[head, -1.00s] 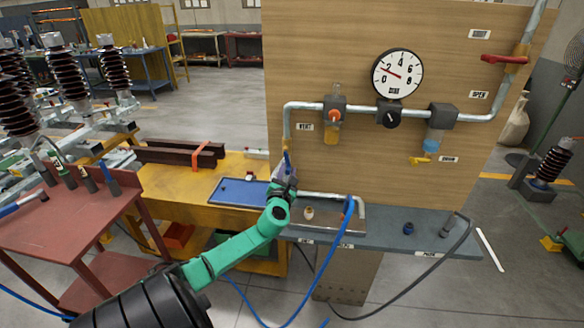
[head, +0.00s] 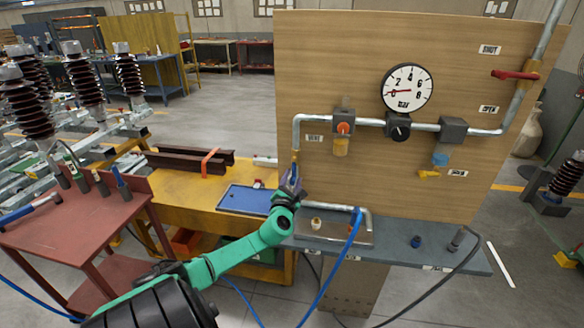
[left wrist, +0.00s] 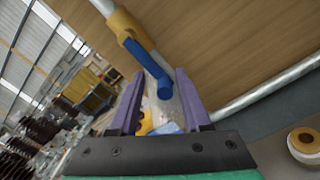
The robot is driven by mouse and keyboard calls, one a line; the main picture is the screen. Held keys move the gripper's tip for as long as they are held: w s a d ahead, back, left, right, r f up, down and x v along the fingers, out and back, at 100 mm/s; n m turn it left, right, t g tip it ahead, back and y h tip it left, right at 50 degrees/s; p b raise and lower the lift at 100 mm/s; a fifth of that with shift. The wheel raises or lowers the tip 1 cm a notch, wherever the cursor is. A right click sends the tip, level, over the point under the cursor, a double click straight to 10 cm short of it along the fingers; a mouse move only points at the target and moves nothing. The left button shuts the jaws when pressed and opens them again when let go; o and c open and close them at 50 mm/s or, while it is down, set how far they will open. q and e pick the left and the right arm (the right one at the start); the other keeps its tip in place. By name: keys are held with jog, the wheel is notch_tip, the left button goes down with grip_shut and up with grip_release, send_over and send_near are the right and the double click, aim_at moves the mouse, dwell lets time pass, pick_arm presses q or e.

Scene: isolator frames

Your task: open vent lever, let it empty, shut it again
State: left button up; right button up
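The vent lever (left wrist: 150,72) is a blue handle on a yellow valve body (left wrist: 124,24) on the board's left down-pipe. In the left wrist view it lies roughly along the pipe, its end between my finger lines. My left gripper (head: 291,180) is at this valve, below the VENT label (head: 312,139). Its purple fingers (left wrist: 159,100) stand apart, with no clear contact on the lever. My right gripper is not in view.
A red lever (head: 514,75) on the right pipe points left between the SHUT and OPEN labels. A grey shelf (head: 440,257) with a metal tray (head: 358,239) and hoses lies below the board. A blue tray (head: 243,201) rests on the yellow bench to the left.

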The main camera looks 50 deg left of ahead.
pick_arm(q)
jog(key=shift+d+f, duration=0.15)
jog(key=shift+s, duration=0.1)
jog(key=shift+s+d+f, duration=0.15)
jog(key=shift+s, duration=0.05)
jog(key=v, duration=1.4)
jog(key=shift+r, duration=0.3)
jog(key=shift+w, duration=0.1)
